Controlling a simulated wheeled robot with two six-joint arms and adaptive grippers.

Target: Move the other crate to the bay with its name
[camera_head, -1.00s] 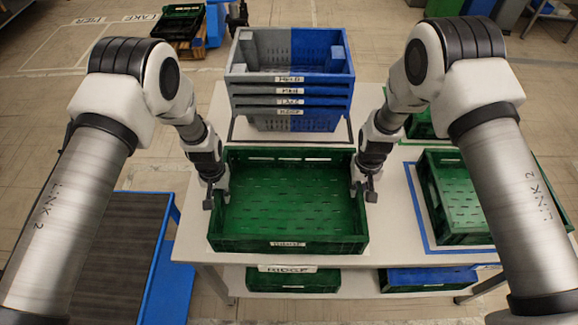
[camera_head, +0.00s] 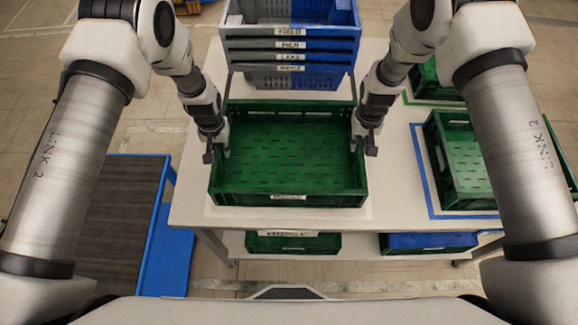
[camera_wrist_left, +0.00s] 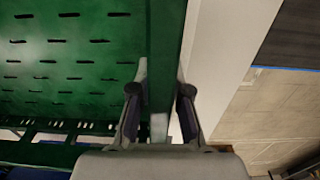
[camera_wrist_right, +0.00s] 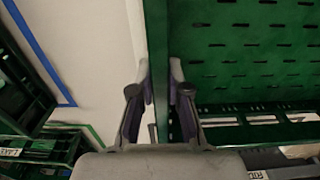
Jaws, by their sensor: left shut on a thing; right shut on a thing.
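A green crate (camera_head: 288,199) with a white name label on its front wall is on the middle of the white table; the name is too blurred to read surely. It looks empty. My left gripper (camera_head: 216,146) is shut on its left side wall, with the rim between the fingers in the left wrist view (camera_wrist_left: 160,110). My right gripper (camera_head: 367,142) is shut on its right side wall, as the right wrist view (camera_wrist_right: 160,110) also shows. I cannot tell whether the crate rests on the table or is slightly raised.
Another green crate (camera_head: 480,205) sits at right inside a blue outline (camera_head: 425,190). The lower shelf holds green (camera_head: 292,244) and blue-topped (camera_head: 430,241) crates. A dark, blue-framed conveyor (camera_head: 105,220) lies at left.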

